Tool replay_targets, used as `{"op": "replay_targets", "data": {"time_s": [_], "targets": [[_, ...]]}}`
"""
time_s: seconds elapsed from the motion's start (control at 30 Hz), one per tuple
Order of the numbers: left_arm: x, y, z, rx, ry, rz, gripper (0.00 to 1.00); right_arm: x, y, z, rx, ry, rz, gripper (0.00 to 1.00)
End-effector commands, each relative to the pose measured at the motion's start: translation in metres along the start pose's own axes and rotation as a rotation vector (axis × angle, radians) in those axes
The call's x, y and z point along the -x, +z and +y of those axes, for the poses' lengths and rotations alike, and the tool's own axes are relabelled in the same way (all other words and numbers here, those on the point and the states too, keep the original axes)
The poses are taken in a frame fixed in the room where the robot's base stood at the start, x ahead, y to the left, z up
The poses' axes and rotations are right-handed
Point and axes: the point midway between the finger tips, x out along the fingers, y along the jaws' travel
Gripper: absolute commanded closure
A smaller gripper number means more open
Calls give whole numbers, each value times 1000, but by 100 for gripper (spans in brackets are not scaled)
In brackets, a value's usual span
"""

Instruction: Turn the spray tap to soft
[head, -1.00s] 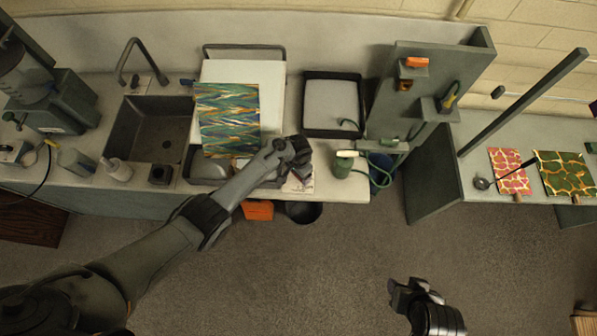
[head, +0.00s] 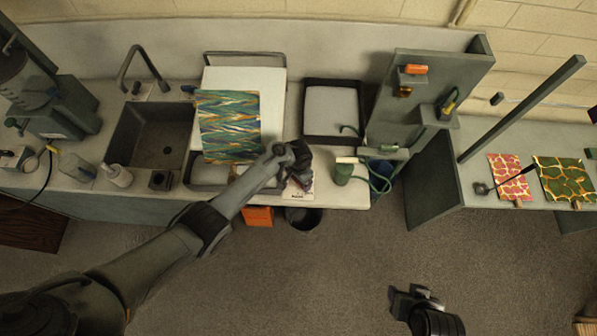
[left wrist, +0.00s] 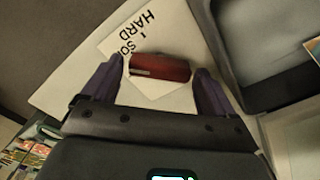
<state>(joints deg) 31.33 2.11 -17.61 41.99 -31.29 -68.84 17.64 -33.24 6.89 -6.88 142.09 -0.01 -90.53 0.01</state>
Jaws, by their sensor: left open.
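The spray tap shows in the left wrist view as a dark red bar-shaped handle (left wrist: 160,67), lying roughly crosswise. It sits over a white card (left wrist: 127,36) with black lettering; "HARD" and part of a word starting "SO" can be read, the rest is hidden. My left gripper (left wrist: 163,85) is open, with one finger on each side of the red handle; I cannot tell if they touch it. In the head view my left gripper (head: 299,170) is over the bench's front edge and mostly hides the tap. My right gripper (head: 402,300) hangs over the floor, far from the tap.
A dark-rimmed tray (head: 333,141) lies behind the tap. A marbled sheet (head: 228,125) on a white board is to the left, beside the sink (head: 150,137). A green sprayer (head: 343,174) with a hose stands close on the right. A black bucket (head: 303,218) is below the edge.

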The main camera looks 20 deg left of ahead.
Motion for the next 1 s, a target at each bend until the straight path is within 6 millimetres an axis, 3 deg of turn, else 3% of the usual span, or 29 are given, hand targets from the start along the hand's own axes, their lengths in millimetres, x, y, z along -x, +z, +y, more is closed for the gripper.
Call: {"op": "replay_targets", "data": {"time_s": [0.5,0.7,1.0], "targets": [[82,0,1,1,1,4,13,21,-7,2,4,3,0,50],[97,0,0,1,1,1,13,23,-8,1,0,0,0,50],[100,1,0,0,0,0,13,24,-8,0,-5,-4,1,50]]}}
